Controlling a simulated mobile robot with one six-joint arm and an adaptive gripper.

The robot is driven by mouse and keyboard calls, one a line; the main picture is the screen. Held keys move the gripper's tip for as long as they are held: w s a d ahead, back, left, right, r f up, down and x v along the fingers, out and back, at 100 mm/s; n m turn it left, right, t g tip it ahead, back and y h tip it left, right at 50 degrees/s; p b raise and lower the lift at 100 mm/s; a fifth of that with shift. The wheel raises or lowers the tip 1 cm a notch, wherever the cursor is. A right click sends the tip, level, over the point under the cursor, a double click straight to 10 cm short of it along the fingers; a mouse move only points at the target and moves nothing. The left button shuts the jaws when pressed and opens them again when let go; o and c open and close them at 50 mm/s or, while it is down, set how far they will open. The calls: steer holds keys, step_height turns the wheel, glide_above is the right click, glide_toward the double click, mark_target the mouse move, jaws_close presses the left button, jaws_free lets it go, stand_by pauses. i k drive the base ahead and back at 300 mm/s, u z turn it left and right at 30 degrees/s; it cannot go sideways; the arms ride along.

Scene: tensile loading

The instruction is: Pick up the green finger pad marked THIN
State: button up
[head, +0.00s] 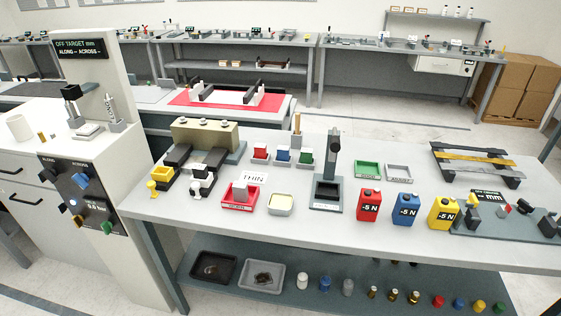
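A small green block (305,157) sits in a grey holder on the bench, at the right end of a row with a blue block (283,155) and a red block (260,152). It looks like the green finger pad, but no marking on it is legible. A white card reading THIN (254,178) is in front of the row, just behind a red tray (228,202) that holds a grey block. My gripper does not show in the head view.
A dark upright stand (333,158) rises just right of the green block. A tan block fixture (205,136) stands left. A green tray (368,168), a grey tray (399,172) and red, blue and yellow -5 N canisters (406,209) are to the right. The bench's front strip (300,228) is clear.

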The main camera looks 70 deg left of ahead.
mark_target(306, 153)
steer(key=k, duration=0.75)
steer(key=u, duration=2.05)
steer(key=i, duration=1)
steer(key=u, duration=0.05)
